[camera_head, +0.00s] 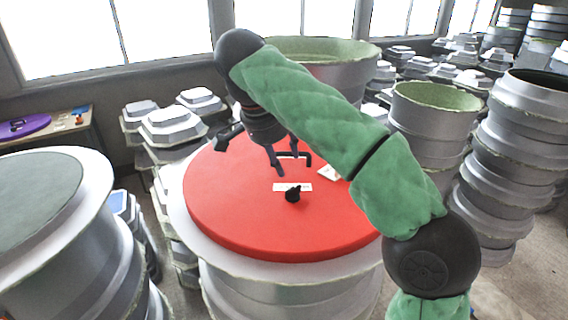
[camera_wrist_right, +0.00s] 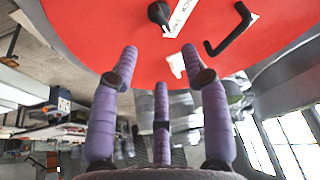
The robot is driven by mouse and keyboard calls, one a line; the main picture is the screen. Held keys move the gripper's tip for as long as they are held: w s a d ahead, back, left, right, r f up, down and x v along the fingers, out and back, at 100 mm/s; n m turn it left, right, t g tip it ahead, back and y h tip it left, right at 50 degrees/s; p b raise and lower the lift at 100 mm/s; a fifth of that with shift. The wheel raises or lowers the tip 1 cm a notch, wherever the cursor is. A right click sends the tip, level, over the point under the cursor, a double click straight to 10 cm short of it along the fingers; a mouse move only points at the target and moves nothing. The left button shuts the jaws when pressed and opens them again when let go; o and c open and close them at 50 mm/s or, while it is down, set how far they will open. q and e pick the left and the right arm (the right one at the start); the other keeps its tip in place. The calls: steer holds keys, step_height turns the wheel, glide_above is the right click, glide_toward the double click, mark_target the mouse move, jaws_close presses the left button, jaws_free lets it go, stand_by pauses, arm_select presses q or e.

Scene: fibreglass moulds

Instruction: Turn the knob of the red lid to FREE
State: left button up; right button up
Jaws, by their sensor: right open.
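The red lid (camera_head: 240,225) lies flat on a round, light grey mould. A small black knob (camera_head: 293,194) stands on the lid beside a white label (camera_head: 280,187). In the right wrist view the knob (camera_wrist_right: 159,14) is at the top, with the label (camera_wrist_right: 180,17) to its right; the print is too small to read for certain. My right gripper (camera_head: 284,163) is over the lid, behind the knob in the head view. In the wrist view its fingers (camera_wrist_right: 160,54) are spread, empty and apart from the knob. My left gripper is not in view.
A black bar handle (camera_wrist_right: 231,30) stands on the lid, close to my right fingers. A second white label (camera_head: 328,173) lies near my forearm. Stacked grey moulds (camera_head: 515,150) crowd the right. A large mould (camera_head: 85,235) stands at left, and a bench holds a purple lid (camera_head: 25,127).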

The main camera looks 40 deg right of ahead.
mark_target(294, 189)
stand_by(0.3)
steer(key=shift+m, duration=0.6)
steer(key=b+x, duration=0.2)
steer(key=x, duration=0.9)
steer(key=shift+w+d+f+b, duration=0.1)
steer(key=shift+d+f+b, duration=0.1)
steer(key=shift+f+b, duration=0.15)
